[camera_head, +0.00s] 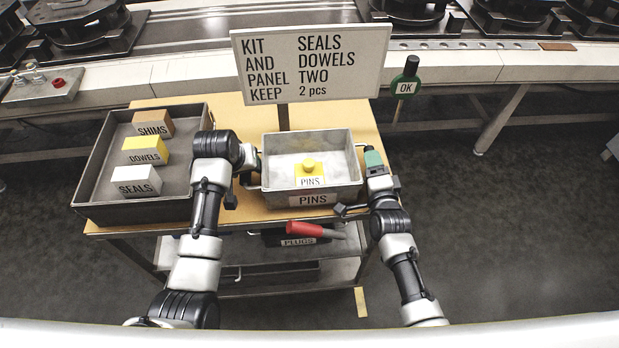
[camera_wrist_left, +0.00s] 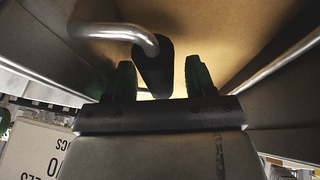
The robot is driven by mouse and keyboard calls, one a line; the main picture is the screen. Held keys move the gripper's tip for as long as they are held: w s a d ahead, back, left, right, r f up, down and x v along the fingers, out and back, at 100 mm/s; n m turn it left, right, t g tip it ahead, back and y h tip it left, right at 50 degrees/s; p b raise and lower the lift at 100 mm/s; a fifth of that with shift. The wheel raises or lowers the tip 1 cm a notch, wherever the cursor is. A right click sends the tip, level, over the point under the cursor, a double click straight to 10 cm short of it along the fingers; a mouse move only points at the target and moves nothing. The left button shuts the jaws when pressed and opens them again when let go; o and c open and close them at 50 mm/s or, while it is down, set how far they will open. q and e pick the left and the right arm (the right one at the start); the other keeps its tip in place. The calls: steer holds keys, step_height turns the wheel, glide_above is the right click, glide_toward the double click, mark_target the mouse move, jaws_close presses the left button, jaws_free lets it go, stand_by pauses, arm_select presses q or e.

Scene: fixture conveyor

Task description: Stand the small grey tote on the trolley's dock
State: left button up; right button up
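The small grey tote (camera_head: 345,188), labelled PINS, sits upright on the tan top (camera_head: 232,112) of a trolley-like stand. Inside it is a yellow-and-white PINS block (camera_head: 310,173). My left gripper (camera_head: 250,163) is at the tote's left side. In the left wrist view a bent metal handle with a black grip (camera_wrist_left: 153,70) lies between the fingers of my left gripper (camera_wrist_left: 158,80); a gap shows beside the right finger, so it looks open around it. My right gripper (camera_head: 371,160) is at the tote's right end; its finger gap is hidden. I cannot make out a marked dock.
A larger grey tray (camera_head: 92,190) with SHIMS, DOWELS and SEALS blocks stands left. A sign (camera_head: 310,62) rises behind the tote, with an OK paddle (camera_head: 406,82) to its right. Conveyor runs behind; the right floor is clear.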

arm_select(q)
steer(key=shift+r, duration=0.1)
arm_select(e)
steer(key=shift+s, duration=0.3)
arm_select(q)
steer(key=v, duration=1.1)
steer(key=shift+s+r, duration=0.25)
steer(key=shift+r, duration=0.05)
arm_select(e)
steer(key=s+d, duration=0.1)
steer(key=s, duration=1)
steer(key=shift+s, duration=0.2)
